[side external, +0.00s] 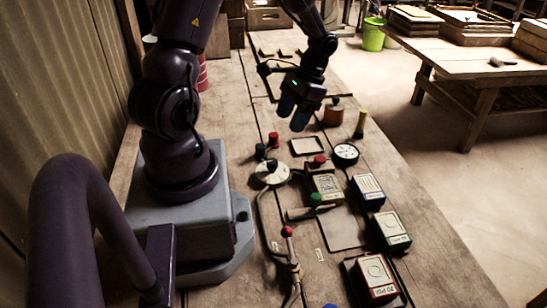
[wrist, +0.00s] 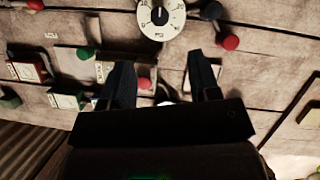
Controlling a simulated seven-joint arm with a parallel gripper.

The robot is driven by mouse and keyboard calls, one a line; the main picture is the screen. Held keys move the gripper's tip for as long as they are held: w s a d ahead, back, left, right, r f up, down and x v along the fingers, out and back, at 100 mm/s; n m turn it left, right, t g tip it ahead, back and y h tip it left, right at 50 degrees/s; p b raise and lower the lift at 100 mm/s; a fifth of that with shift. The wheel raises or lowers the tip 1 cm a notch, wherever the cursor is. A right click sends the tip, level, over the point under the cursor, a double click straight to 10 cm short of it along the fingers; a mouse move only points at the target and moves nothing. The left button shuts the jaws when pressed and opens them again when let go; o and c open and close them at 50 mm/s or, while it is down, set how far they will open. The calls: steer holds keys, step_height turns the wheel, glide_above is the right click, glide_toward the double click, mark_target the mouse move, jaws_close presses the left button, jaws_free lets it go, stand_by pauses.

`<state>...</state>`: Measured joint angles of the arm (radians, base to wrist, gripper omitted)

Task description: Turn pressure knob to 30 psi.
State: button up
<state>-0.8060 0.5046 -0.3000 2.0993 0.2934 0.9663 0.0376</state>
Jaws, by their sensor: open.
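The pressure knob (side external: 272,163) is a dark knob on a round white dial (side external: 271,177), left of centre on the bench in the side view. In the wrist view, the dial (wrist: 174,26) is at the top edge with numbers around it and a dark pointer (wrist: 160,16) in its middle. The numbers are too small to read surely. My gripper (side external: 291,120) is open and empty, raised above the bench and behind the dial in the side view. Its two dark blue fingers are apart in the wrist view (wrist: 160,68), below the dial and not touching it.
A round gauge (side external: 345,153) stands right of the dial. Red-topped (side external: 320,160) and green-topped (side external: 315,199) levers and several labelled boxes (side external: 368,190) crowd the right and front. A yellow post (side external: 361,123) stands behind the gauge.

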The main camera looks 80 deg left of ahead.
mark_target(272, 161)
steer(key=x, duration=1.1)
steer(key=shift+s+f, duration=0.15)
steer(key=shift+f, duration=0.25)
steer(key=c, duration=0.9)
